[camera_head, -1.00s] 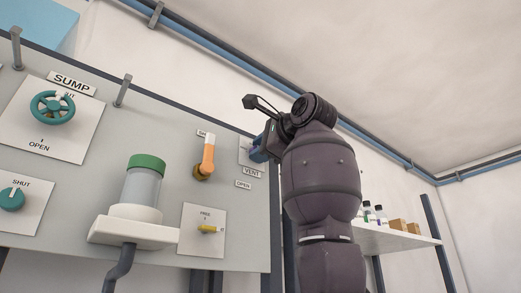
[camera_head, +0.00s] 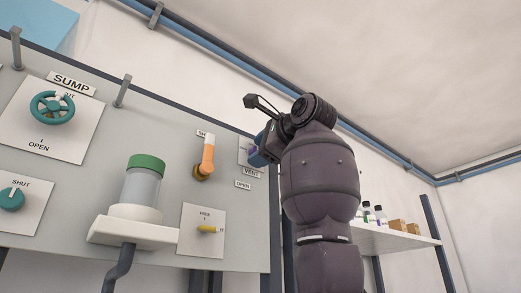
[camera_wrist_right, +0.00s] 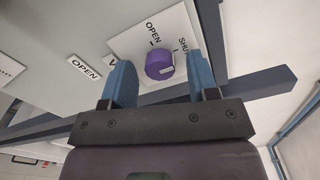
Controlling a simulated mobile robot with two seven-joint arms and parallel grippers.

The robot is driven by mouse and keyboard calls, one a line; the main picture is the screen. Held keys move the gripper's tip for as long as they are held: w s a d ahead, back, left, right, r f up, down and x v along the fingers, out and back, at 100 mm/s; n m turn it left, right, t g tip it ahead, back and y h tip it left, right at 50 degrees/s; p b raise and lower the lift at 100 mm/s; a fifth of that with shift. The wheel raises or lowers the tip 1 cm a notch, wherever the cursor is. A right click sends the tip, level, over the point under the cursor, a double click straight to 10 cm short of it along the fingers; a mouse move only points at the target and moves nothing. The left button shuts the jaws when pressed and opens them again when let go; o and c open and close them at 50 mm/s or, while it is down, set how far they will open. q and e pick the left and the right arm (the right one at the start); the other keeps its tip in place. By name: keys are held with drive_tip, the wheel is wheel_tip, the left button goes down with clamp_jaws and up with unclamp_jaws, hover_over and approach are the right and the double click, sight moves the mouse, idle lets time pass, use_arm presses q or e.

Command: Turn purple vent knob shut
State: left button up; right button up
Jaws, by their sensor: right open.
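The purple vent knob (camera_wrist_right: 159,66) sits on a white plate (camera_wrist_right: 130,42) marked OPEN and SHUT, in the right wrist view. A small white mark shows on the knob's lower right rim. My right gripper (camera_wrist_right: 158,58) is open, with one blue finger on each side of the knob and a visible gap on both sides. In the head view my right gripper (camera_head: 257,157) is at the panel's right edge, over the VENT plate (camera_head: 244,151), and hides most of the knob. My left gripper is not in view.
The panel (camera_head: 110,110) also carries a green SUMP wheel (camera_head: 52,108), an orange-handled valve (camera_head: 207,157), a yellow knob (camera_head: 207,229), a teal knob (camera_head: 11,199) and a green-capped jar (camera_head: 142,186) on a bracket. A shelf (camera_head: 390,240) with bottles and boxes stands at right.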

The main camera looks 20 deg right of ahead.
drive_tip(key=b+v, duration=0.2)
drive_tip(key=v, duration=0.8)
drive_tip(key=shift+s, duration=0.4)
drive_tip(key=shift+d, duration=0.15)
